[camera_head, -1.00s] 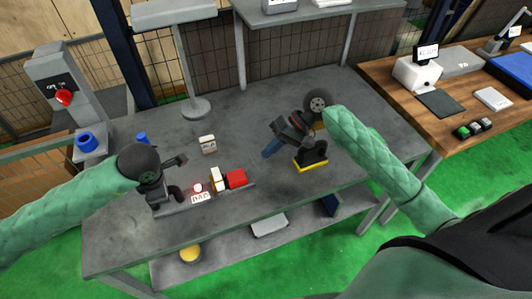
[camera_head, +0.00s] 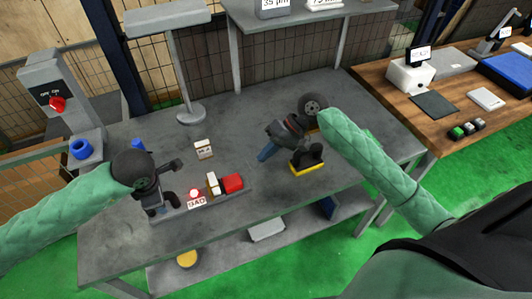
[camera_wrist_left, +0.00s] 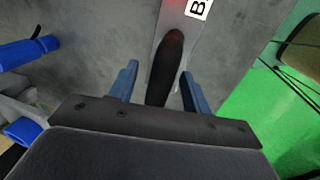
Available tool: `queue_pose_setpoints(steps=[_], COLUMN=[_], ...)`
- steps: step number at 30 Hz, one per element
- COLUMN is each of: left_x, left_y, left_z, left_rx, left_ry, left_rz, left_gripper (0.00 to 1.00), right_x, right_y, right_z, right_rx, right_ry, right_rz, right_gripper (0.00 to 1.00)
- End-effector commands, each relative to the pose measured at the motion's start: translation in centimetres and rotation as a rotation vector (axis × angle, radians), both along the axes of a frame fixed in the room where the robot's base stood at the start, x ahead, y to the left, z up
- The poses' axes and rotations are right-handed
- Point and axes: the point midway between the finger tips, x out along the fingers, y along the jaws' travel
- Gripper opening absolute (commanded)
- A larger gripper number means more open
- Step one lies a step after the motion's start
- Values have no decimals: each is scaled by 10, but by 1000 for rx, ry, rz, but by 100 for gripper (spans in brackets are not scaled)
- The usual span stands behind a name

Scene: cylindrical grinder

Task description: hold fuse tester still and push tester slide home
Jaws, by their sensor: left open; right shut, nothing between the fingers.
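The fuse tester (camera_head: 240,190) is a flat grey base near the bench's front edge. It bears a red lamp (camera_head: 195,193), a "BAD" label (camera_head: 197,203), a white-and-dark block (camera_head: 213,184) and a red block (camera_head: 232,183). Which part is the slide I cannot tell for sure. A black handle (camera_wrist_left: 168,62) stands at its left end. My left gripper (camera_wrist_left: 160,82) is open, with its blue fingers on either side of the handle; contact is not clear. My right gripper (camera_head: 265,153) is shut and empty, above the bench to the right of the tester.
A black object with a yellow base (camera_head: 307,160) stands close to my right gripper. A small white lettered block (camera_head: 203,149) is behind the tester. A grey stand (camera_head: 190,115) is further back. The bench between tester and stand is mostly clear.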

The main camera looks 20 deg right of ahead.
Motion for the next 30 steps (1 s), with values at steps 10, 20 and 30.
queue_pose_setpoints(steps=[10,20,30], left_x=[-10,-20,-22], left_y=[0,0,0], left_z=[55,104,114], left_rx=[-2,-1,0], left_ry=[-4,-1,1], left_rz=[-1,-1,0], left_gripper=[48,48,48], right_x=[0,0,0], right_y=[0,0,0], right_z=[0,0,0], right_rx=[0,0,0], right_ry=[0,0,0], right_rz=[0,0,0], right_gripper=[0,0,0])
